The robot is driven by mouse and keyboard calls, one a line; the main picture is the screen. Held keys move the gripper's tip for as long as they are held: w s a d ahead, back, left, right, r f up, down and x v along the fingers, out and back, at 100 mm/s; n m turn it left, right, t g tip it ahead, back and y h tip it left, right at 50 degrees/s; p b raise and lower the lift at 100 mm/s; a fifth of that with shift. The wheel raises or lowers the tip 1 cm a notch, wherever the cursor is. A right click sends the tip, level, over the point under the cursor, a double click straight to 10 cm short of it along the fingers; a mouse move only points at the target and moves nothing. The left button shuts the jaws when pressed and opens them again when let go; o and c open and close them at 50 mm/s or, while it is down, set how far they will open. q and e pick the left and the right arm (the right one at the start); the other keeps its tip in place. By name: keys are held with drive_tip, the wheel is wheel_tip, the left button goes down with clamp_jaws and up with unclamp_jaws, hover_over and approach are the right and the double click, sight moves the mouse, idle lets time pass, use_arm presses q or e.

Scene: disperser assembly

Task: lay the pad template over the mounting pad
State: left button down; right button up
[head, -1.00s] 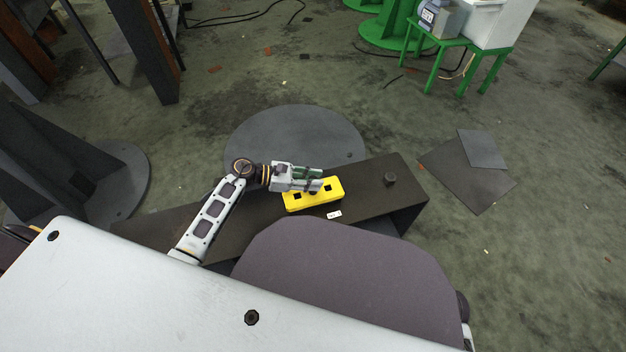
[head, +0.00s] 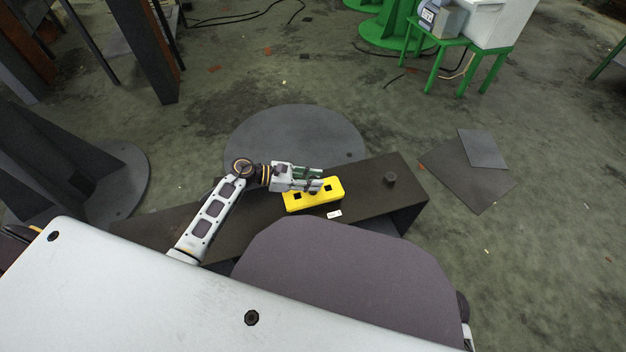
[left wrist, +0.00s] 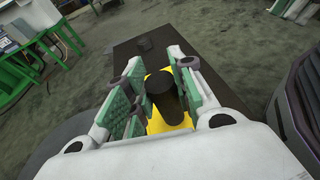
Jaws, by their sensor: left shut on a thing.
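The pad template is a yellow block (head: 332,198) with dark square openings, over the dark bench near its middle. It also shows in the left wrist view (left wrist: 156,124), partly hidden by my fingers. My left gripper (head: 318,182) is above it, with its green-padded fingers on both sides of a dark cylindrical post (left wrist: 163,97) that stands up from the yellow. The gripper is shut on this post. I cannot make out a separate mounting pad; whatever is beneath the yellow block is hidden. I cannot tell whether the block rests or hangs just above the surface. My right gripper is not in view.
The dark bench (head: 375,201) has free room at its right end, apart from a small dark cylinder (head: 390,179). A small white label (head: 334,214) lies in front of the template. A round grey plate (head: 295,130) is behind the bench.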

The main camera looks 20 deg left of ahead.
use_arm(q)
drive_tip(key=shift+f+b, duration=0.2)
drive_tip(key=shift+b, duration=0.15)
idle(0.3)
drive_tip(key=c, duration=1.1)
unclamp_jaws()
drive_tip(key=shift+f, duration=0.1)
drive_tip(key=shift+s+a, duration=0.1)
drive_tip(key=shift+v, duration=5.9)
